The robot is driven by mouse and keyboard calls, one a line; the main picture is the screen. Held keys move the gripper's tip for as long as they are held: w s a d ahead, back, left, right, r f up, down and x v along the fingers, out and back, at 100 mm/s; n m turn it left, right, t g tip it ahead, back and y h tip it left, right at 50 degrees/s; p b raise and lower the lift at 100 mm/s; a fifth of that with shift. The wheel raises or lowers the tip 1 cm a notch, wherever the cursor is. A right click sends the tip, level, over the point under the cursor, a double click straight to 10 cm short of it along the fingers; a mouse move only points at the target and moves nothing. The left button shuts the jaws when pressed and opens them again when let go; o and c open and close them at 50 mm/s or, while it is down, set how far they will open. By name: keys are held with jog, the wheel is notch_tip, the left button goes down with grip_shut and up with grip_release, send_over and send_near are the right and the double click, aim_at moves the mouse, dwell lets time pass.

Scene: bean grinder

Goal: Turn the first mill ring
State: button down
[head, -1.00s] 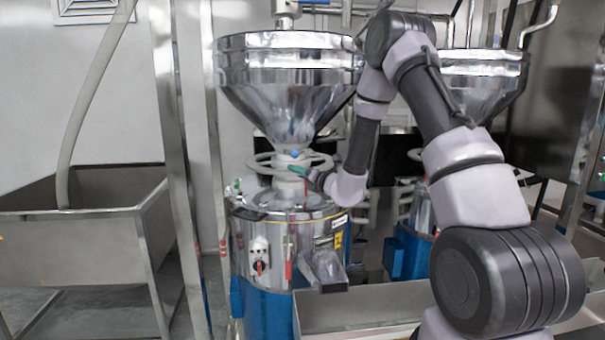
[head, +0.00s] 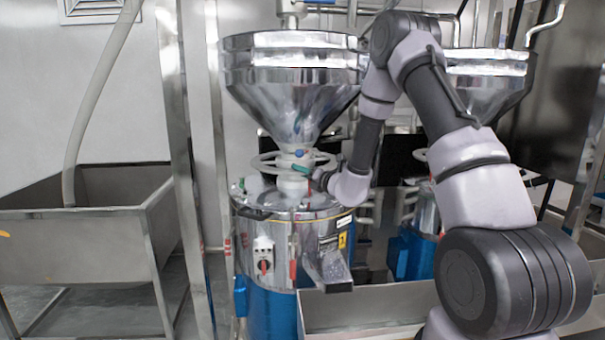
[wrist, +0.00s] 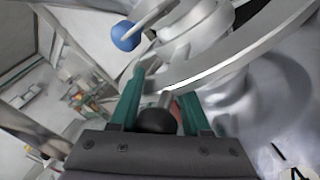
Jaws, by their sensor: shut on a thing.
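The first mill's ring (head: 262,164) is a pale handwheel under the left steel hopper (head: 293,85), around a light neck above the mill body. My gripper (head: 304,171) reaches it from the right, with a green fingertip at the ring's front. In the wrist view, the ring's curved rim (wrist: 235,62) crosses by the tips of my gripper (wrist: 158,105), which is shut on the ring. A blue ball (wrist: 126,35) sits beyond the fingers, near the ring's hub. A dark knob (wrist: 157,121) shows between the green fingers. The exact contact is partly hidden.
A second hopper mill (head: 482,80) stands behind my arm at the right. A steel bin (head: 85,240) with a hose is at the left, beside metal posts. A steel spout (head: 328,268) juts from the mill's front, above a steel trough (head: 370,312).

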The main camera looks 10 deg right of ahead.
jog(key=shift+w+a+r, duration=0.1)
jog(key=shift+a+r, duration=0.1)
jog(key=shift+r, duration=0.05)
jog(key=c, duration=0.6)
grip_release()
jog(key=shift+d+f, duration=0.1)
jog(key=shift+d+f, duration=0.1)
jog(key=v, duration=1)
jog(key=shift+s+d, duration=0.1)
jog(key=shift+s, duration=0.25)
